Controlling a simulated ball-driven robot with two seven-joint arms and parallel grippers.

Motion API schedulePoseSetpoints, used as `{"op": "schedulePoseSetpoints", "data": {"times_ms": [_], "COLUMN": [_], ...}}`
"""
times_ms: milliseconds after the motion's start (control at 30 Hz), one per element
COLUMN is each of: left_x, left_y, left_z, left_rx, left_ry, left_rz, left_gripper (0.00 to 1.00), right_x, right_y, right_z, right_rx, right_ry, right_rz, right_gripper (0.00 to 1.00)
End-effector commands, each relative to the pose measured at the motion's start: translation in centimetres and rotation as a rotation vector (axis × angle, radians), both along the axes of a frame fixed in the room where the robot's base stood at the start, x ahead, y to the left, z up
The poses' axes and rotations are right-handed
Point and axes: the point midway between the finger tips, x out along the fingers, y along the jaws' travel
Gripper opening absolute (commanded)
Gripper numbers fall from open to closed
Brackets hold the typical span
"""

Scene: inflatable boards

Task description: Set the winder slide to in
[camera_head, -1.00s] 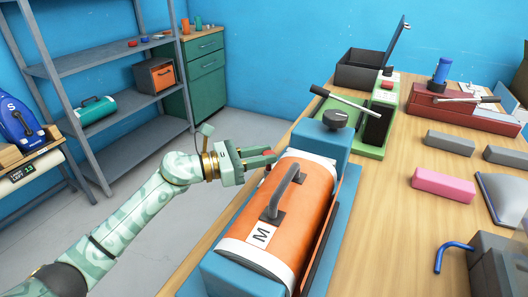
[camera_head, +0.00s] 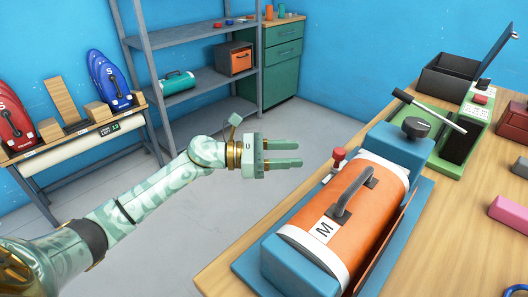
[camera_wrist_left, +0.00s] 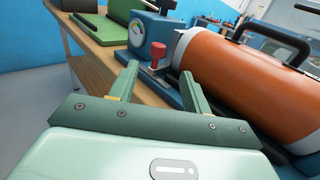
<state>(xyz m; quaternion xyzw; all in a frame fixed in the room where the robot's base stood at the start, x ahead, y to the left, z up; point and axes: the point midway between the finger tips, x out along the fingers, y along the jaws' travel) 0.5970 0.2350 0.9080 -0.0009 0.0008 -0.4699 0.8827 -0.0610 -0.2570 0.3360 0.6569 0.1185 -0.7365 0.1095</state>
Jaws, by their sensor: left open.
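The winder (camera_head: 402,146) is a blue machine on the wooden bench, with a dark dial on its far end block. An orange roll (camera_head: 345,212) marked M, with a dark handle, lies in it. A red knob (camera_head: 338,155) stands upright on the winder's left side near the far block; I take it for the slide's knob. It also shows in the left wrist view (camera_wrist_left: 157,51), beyond and between the fingertips. My left gripper (camera_head: 300,154) is open and empty, left of the knob and apart from it. I cannot read the slide's setting. My right gripper is out of view.
A green machine with a long lever (camera_head: 428,110) and a dark open box (camera_head: 452,76) stand farther back on the bench (camera_head: 240,262). A pink block (camera_head: 510,214) lies at the right. A grey shelf (camera_head: 190,78) stands at the back left. Floor left of the bench is clear.

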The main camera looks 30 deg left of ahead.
Motion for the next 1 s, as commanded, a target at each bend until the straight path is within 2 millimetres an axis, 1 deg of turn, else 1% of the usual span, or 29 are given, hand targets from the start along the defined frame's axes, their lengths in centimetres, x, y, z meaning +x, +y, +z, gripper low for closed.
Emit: {"op": "schedulePoseSetpoints", "data": {"times_ms": [33,100,200,300,467,900,1000], "left_x": [-0.8,-1.6,-2.6,-3.2,-3.5,-3.5,-3.4], "left_y": [1.1,2.4,3.8,4.6,5.1,5.1,5.1], "left_z": [0.0,-0.1,-0.1,-0.1,0.0,0.0,0.0], "left_rx": [0.004,0.003,0.002,0.001,0.000,-0.001,-0.024], "left_ry": [0.001,0.002,0.003,0.001,0.000,0.001,0.036], "left_rz": [0.000,0.001,0.000,-0.001,-0.001,-0.001,0.004], "left_gripper": [0.48,0.48,0.48,0.48,0.48,0.48,0.48], "right_x": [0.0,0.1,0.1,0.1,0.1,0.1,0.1], "right_y": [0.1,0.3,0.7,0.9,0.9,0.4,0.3], "right_z": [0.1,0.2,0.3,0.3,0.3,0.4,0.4], "right_rx": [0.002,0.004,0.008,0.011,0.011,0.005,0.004], "right_ry": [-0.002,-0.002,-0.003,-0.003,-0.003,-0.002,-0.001], "right_rz": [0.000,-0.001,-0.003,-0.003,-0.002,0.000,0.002], "right_gripper": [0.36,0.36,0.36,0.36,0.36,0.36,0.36]}}
